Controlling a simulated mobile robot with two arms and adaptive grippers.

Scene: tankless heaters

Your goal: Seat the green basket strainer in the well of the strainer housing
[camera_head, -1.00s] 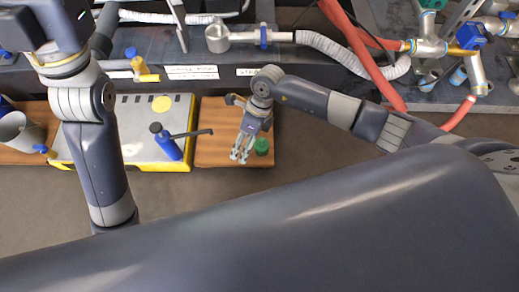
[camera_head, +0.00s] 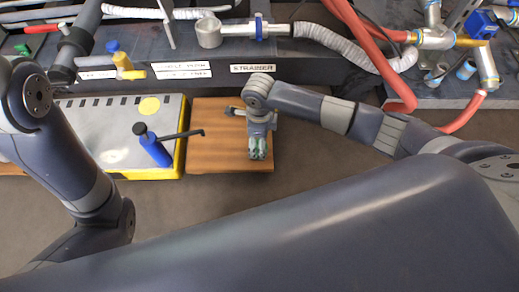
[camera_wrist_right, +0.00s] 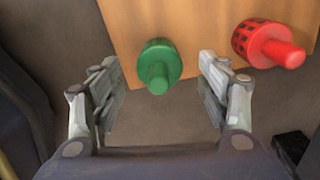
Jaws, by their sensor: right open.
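The green basket strainer (camera_wrist_right: 158,64) sits near the edge of a wooden board in the right wrist view, its knob towards me. My right gripper (camera_wrist_right: 158,78) is open, with a finger on each side of the strainer and gaps on both sides. In the head view, my right gripper (camera_head: 258,152) is over the board and mostly hides the strainer. The strainer housing appears to be the metal cup with a pipe (camera_head: 209,33), behind the "STRAINER" label (camera_head: 252,68). The inside of its well is not clear. My left gripper is out of view.
A red basket strainer (camera_wrist_right: 268,43) lies right of the green one on the wooden board (camera_head: 215,150). A yellow-edged case (camera_head: 100,150) with a blue tool (camera_head: 156,150) stands left of the board. Red hoses (camera_head: 375,50) and a corrugated hose (camera_head: 335,45) run behind my right arm.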

